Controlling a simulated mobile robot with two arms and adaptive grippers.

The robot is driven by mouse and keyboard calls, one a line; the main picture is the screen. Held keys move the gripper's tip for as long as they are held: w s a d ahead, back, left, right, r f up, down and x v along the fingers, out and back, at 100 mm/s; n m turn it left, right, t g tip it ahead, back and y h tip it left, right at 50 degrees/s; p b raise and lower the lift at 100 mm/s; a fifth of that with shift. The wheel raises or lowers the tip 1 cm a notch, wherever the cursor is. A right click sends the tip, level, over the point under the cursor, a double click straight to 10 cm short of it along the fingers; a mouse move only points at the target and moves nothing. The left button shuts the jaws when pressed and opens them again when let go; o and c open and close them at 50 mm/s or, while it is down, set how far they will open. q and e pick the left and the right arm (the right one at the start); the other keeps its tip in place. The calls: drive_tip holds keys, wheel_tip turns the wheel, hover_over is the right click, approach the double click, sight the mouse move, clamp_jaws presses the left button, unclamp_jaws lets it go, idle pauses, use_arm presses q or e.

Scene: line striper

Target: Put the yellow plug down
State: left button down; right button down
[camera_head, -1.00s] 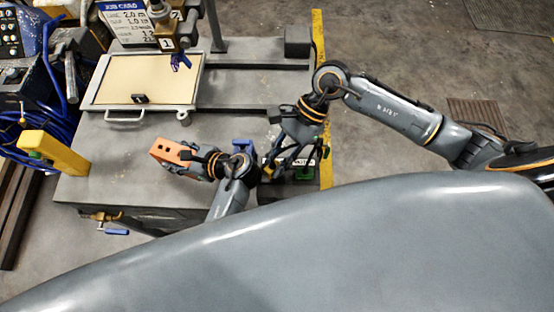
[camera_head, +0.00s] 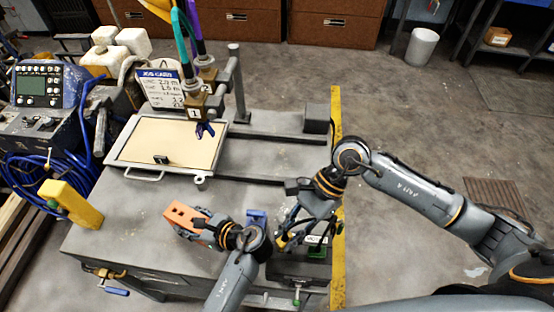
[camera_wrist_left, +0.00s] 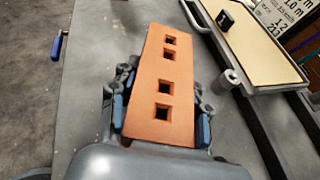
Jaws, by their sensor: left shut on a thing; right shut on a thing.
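My left gripper (camera_head: 203,227) is shut on an orange block (camera_head: 184,218) above the front part of the grey table. In the left wrist view the orange block (camera_wrist_left: 165,85) has a row of square holes and sits between the blue-padded fingers. My right gripper (camera_head: 290,234) is at the table's right side, pointing down and to the left. A small yellow piece (camera_head: 282,241), which looks like the yellow plug, shows at its fingertips and is held there. The fingers hide most of it, so I cannot tell whether it touches anything below.
A dark box with green parts (camera_head: 317,252) is right beside my right gripper. A framed beige panel (camera_head: 175,145) lies at the back left. A yellow block (camera_head: 70,204) stands at the left edge. The grey table (camera_head: 130,225) has bare room at front left.

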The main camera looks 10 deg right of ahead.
sight(290, 239)
wheel_tip(290, 239, up, 6)
drive_tip(key=shift+w+r, duration=0.15)
drive_tip(key=shift+r, duration=0.05)
wheel_tip(290, 239, down, 9)
drive_tip(key=shift+f, duration=0.1)
idle(0.3)
drive_tip(key=shift+f, duration=0.1)
drive_tip(key=c, duration=1.2)
unclamp_jaws()
drive_tip(key=v, duration=1.2)
